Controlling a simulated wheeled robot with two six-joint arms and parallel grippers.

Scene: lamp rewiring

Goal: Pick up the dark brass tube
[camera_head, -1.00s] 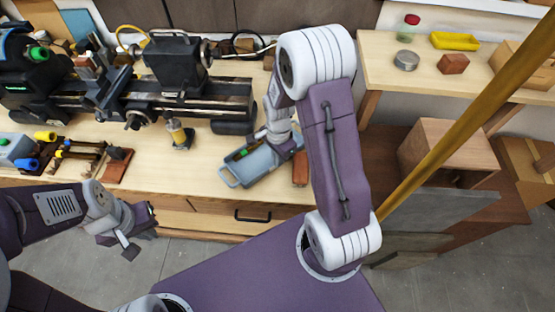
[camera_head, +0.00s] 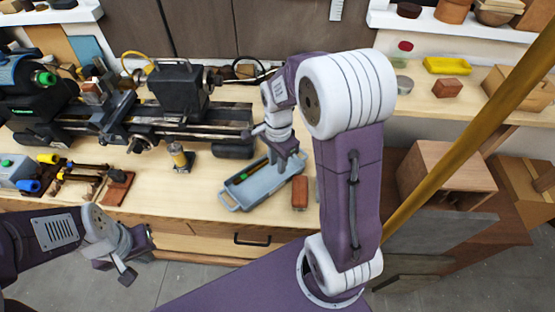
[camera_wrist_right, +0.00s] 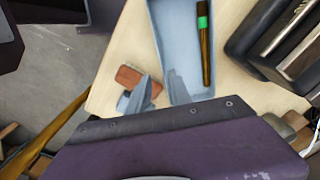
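A dark brass-coloured tube with a green band (camera_wrist_right: 205,55) lies in the blue-grey tray (camera_wrist_right: 165,22) in the right wrist view. In the head view the tray (camera_head: 233,201) stands on the bench, with the green-banded tube (camera_head: 243,177) small at its left end. My right gripper (camera_wrist_right: 159,84) is open and empty; its fingers point at the tray, beside the tube. In the head view my right gripper (camera_head: 287,153) is above the tray's right end. My left gripper (camera_head: 138,257) looks open and empty, low in front of the bench.
A reddish-brown block (camera_head: 300,193) sits right of the tray. A lathe (camera_head: 180,105) spans the back of the bench. A long golden pole (camera_head: 470,130) crosses the right side.

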